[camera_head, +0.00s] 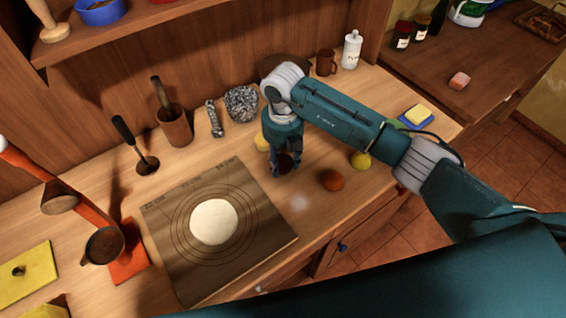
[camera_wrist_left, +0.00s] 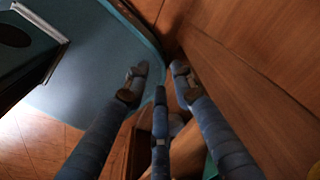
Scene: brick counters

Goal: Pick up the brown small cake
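A small dark brown round thing (camera_head: 285,161), which looks like the brown small cake, is at the counter's middle, largely hidden by my right gripper. My right gripper (camera_head: 284,168) points down over it, with fingers on either side of it. I cannot tell whether the fingers touch or squeeze it, or whether it rests on the counter. My left gripper is outside the head view. In the left wrist view its fingers (camera_wrist_left: 157,85) are spread, with nothing held between them, near wooden panels.
An orange-brown ball (camera_head: 332,180) and a yellow fruit (camera_head: 360,161) lie right of the gripper; another yellow thing (camera_head: 262,142) is behind it. A board (camera_head: 265,248) with dough (camera_head: 214,221) lies to the left. A mortar (camera_head: 175,127) and crumpled foil (camera_head: 241,103) stand behind.

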